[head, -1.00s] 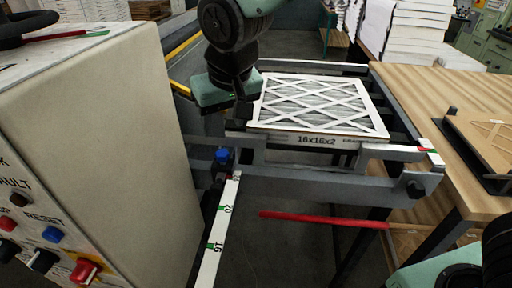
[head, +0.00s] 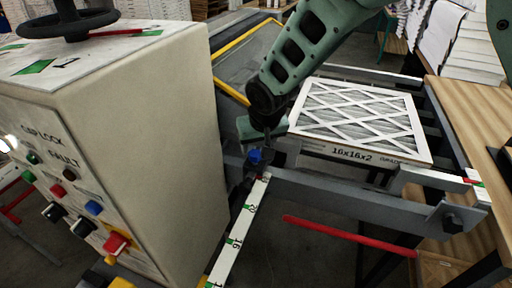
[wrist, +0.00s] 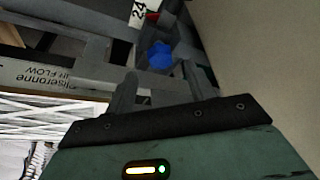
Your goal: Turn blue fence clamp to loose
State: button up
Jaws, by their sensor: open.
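The blue fence clamp (head: 256,156) sits at the far end of the white measuring scale, by the grey rail. In the wrist view the blue clamp (wrist: 160,55) lies ahead of and roughly between the two fingers. My gripper (wrist: 160,88) is open and empty, its fingers apart and short of the clamp. In the head view my gripper (head: 264,135) is just above and behind the clamp, partly hidden by my arm. I cannot tell whether any finger touches the clamp.
A framed filter (head: 358,115) marked 16x16x2 lies on the rails to the right. A control box (head: 150,130) with buttons stands close on the left. A red bar (head: 345,236) sticks out below the rail. The white scale (head: 238,235) runs toward the front.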

aim_at(255, 154)
jog(key=shift+p+x, duration=0.4)
jog(key=shift+x, duration=1.8)
jog(key=c, duration=1)
